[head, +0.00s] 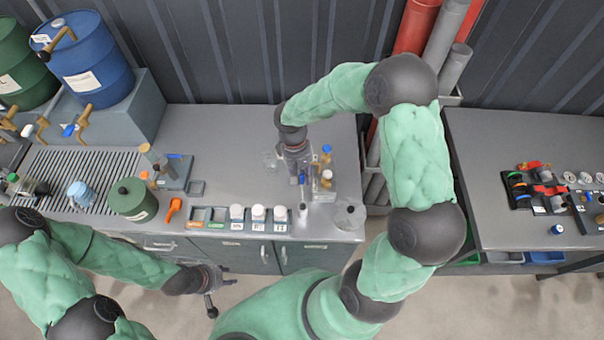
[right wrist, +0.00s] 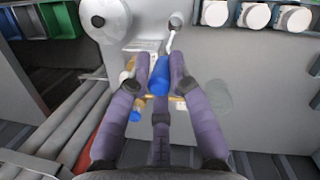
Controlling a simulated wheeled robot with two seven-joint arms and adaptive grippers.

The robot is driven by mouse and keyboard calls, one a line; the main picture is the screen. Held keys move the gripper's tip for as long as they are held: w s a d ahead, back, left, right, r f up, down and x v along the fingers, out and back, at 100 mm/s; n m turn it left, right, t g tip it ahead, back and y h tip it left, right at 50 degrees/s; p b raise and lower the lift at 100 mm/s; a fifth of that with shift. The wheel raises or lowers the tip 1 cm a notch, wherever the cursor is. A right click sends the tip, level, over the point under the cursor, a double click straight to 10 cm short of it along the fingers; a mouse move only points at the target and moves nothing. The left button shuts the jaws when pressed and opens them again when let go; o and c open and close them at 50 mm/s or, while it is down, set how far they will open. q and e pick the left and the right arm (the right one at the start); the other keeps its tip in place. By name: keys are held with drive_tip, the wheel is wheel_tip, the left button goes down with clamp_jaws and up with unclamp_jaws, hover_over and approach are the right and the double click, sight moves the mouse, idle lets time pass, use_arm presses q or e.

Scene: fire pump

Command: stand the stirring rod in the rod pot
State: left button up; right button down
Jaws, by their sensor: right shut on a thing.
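My right gripper (head: 300,182) points down over the right part of the grey bench. In the right wrist view its purple fingers (right wrist: 160,72) are closed around the blue grip of the stirring rod (right wrist: 159,78). The rod's thin pale shaft runs up the picture toward a small pale cylinder, which looks like the rod pot (right wrist: 176,20). The shaft's end overlaps the pot's near side there; I cannot tell whether it is above, beside or inside. The pot also shows in the head view (head: 302,212), near the bench's front edge. My left gripper (head: 222,297) hangs empty in front of the bench, fingers apart.
A clear flask (head: 350,214) stands right of the pot, and a row of white-lidded jars (head: 258,213) stands left. A green pot (head: 133,200) is further left.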

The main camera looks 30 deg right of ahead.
sight(302, 191)
drive_tip(key=shift+b+x, duration=0.55)
drive_tip(key=shift+x, duration=0.45)
drive_tip(key=shift+w+f+b, duration=0.1)
drive_tip(key=shift+f+b, duration=3.05)
drive_tip(key=shift+f, duration=1)
drive_tip(key=c, duration=1.1)
unclamp_jaws()
drive_tip(key=shift+o, duration=0.2)
drive_tip(key=shift+r, duration=0.15)
drive_tip(key=v, duration=1.2)
